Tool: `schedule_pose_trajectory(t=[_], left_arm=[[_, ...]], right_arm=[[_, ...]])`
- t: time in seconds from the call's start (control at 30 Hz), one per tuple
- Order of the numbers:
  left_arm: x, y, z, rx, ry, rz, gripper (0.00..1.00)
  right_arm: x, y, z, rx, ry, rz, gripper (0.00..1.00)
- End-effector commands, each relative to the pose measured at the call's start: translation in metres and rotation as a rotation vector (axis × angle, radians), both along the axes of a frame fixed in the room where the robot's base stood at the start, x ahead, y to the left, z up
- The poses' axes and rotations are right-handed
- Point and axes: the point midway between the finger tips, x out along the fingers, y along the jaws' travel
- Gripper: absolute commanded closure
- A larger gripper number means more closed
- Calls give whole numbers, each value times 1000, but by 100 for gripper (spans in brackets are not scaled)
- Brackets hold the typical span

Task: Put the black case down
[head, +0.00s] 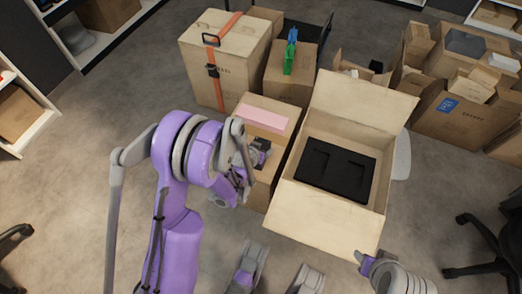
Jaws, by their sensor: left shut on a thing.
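My left gripper (256,153) is in the middle of the view, above a closed carton with a pink label (263,117). It is shut on a small dark thing, the black case (263,145), only partly visible between the fingers. I cannot tell whether the case touches the carton top. My right arm's end (367,264) is at the lower right, in front of the open carton; its fingers are not clear.
An open carton (322,231) with a black recessed insert (337,170) stands right of the left gripper. Behind are a tall carton with an orange strap (224,68) and a carton (287,77) bearing green and blue clips. More cartons (462,112) crowd the right. Floor at left is clear.

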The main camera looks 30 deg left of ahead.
Motion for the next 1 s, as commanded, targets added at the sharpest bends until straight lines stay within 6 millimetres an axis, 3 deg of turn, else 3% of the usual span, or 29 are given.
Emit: schedule_pose_trajectory(t=[0.1,0.47,0.5,0.6,0.87,1.0], left_arm=[[0,0,-16,0,-1,0,100],[0,0,-20,0,0,0,100],[0,0,-21,0,0,0,17],[0,0,-20,0,0,0,0],[0,0,-18,0,0,0,0],[-6,0,-8,0,0,0,0]], right_arm=[[1,0,-7,0,1,0,50],[2,0,-10,0,2,0,50],[2,0,-10,0,2,0,50],[2,0,-9,0,2,0,50],[1,0,-8,0,1,0,50],[0,0,-2,0,0,0,50]])
